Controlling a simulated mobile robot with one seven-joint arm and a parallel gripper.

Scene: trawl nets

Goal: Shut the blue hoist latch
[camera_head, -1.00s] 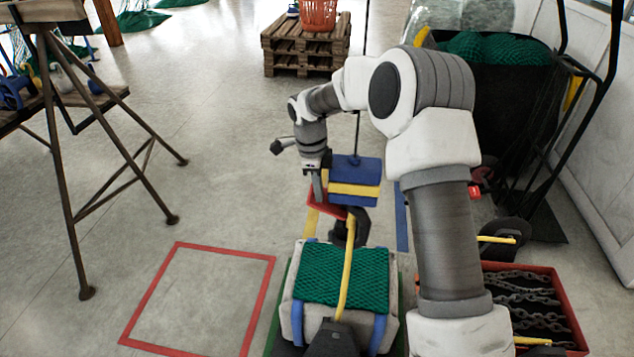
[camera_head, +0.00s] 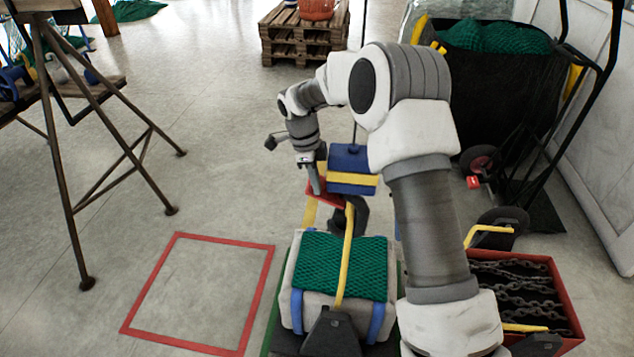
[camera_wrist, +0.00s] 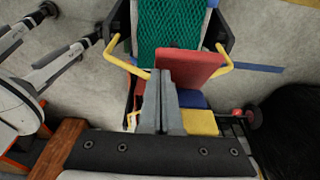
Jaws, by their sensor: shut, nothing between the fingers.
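The blue hoist (camera_head: 350,170) is a blue block with a yellow band, hanging on a thin dark rod. Its latch seems to be the red flap (camera_head: 322,194) low on its left side. In the wrist view the red flap (camera_wrist: 190,66) is a tilted flat plate standing out from the blue and yellow body (camera_wrist: 200,121). My gripper (camera_head: 318,190) is shut and empty at the flap's left edge. In the wrist view the fingertips (camera_wrist: 163,78) lie right beside the flap; I cannot tell whether they touch it. The flap's inner end is partly hidden by the fingers.
Under the hoist is a grey bale with green netting (camera_head: 340,265) and a yellow bar (camera_head: 346,250). A red box of chains (camera_head: 560,300) is at lower right. A trestle table (camera_head: 60,110) stands at left. The red-outlined floor square (camera_head: 177,235) is empty.

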